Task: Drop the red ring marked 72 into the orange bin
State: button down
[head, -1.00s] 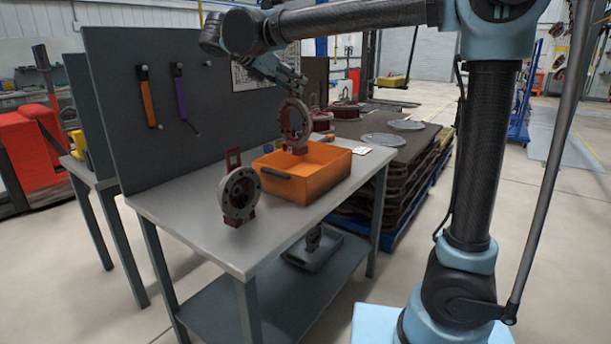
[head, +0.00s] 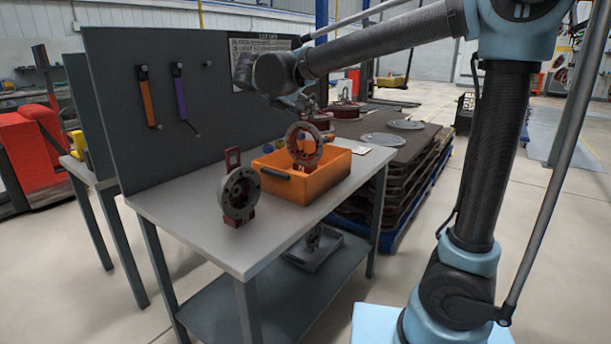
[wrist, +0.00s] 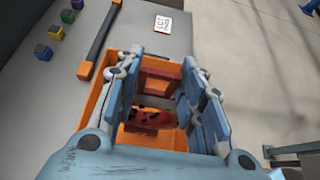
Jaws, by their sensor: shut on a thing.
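The ring in my gripper has a greyish-red round face (head: 303,147) and a dark red base; any number on it is too small to read. My gripper (wrist: 158,88) is shut on it, and its red parts (wrist: 155,86) show between the fingers in the wrist view. The orange bin (head: 322,186) stands on the workbench. The ring hangs upright over the bin, its lower end inside the opening in the head view. Whether it touches the bin's floor is hidden. The bin's orange wall (wrist: 97,100) shows around the fingers in the wrist view.
A second grey ring with a red base (head: 240,193) stands on the bench (head: 190,210), left of the bin. Small coloured cubes (wrist: 55,32) and a white marked card (wrist: 162,24) lie near the bin. A grey pegboard (head: 190,70) rises behind the bench.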

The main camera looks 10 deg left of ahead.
jog(key=shift+f, duration=0.8)
jog(key=c, duration=1)
grip_release()
jog(key=shift+s, duration=0.1)
jog(key=v, duration=1.2)
